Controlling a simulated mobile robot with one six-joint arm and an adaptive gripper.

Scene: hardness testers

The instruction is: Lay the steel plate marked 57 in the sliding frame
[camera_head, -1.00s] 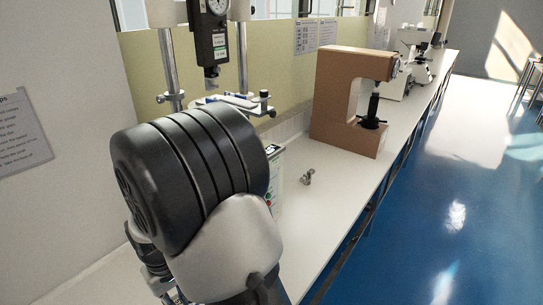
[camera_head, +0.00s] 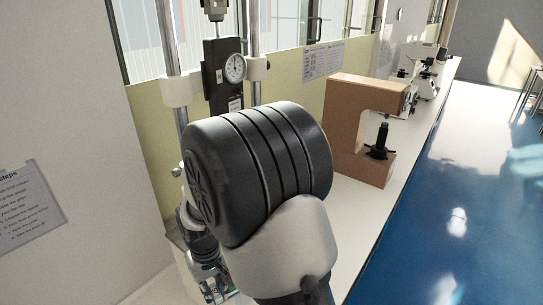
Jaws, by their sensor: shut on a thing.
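My gripper (camera_head: 212,282) is low at the left, largely hidden behind my own black arm joint. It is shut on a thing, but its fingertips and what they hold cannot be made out. The steel plate marked 57 is not visible. A test stand with two steel columns and a black dial gauge head (camera_head: 223,75) stands behind my arm. Its lower part is covered by the arm, so the sliding frame cannot be seen, nor how far my gripper is from it.
A brown C-shaped tester (camera_head: 349,120) with a black spindle stands on the white bench (camera_head: 350,225) to the right. White instruments (camera_head: 418,70) stand farther along. A printed sheet (camera_head: 28,205) hangs on the left wall. Blue floor (camera_head: 450,210) is clear at the right.

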